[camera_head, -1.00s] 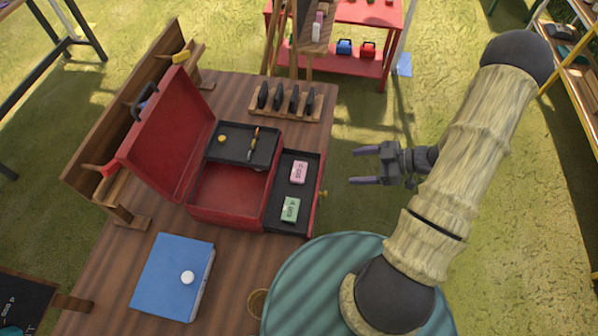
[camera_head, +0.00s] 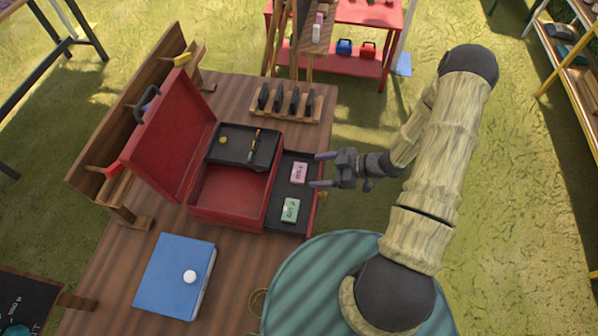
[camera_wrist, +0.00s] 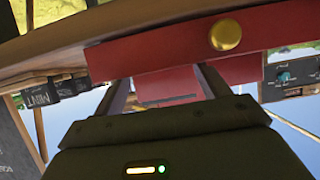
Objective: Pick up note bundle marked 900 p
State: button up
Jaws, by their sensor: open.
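A pink note bundle (camera_head: 299,173) and a green note bundle (camera_head: 290,210) lie apart in the black drawer tray (camera_head: 306,207) on the right of the red toolbox (camera_head: 223,206). Both have small dark markings, too small to read for certain. My gripper (camera_head: 314,170) is open and empty. Its fingertips are at the drawer's right edge, just right of the pink bundle in the head view. In the wrist view the fingers face the red drawer front (camera_wrist: 130,50) with its gold knob (camera_wrist: 226,35); neither bundle shows there.
The toolbox lid (camera_head: 172,135) stands open at the left. An upper tray (camera_head: 235,145) holds small items. A blue book (camera_head: 175,277) and a rack of dark pieces (camera_head: 286,104) are on the wooden table (camera_head: 105,300).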

aim_at(300, 172)
jog(key=p+x, duration=0.1)
jog(key=x, duration=0.5)
jog(key=shift+w+d, duration=0.1)
jog(key=shift+d, duration=0.1)
dwell(0.4)
jog(key=c, duration=0.7)
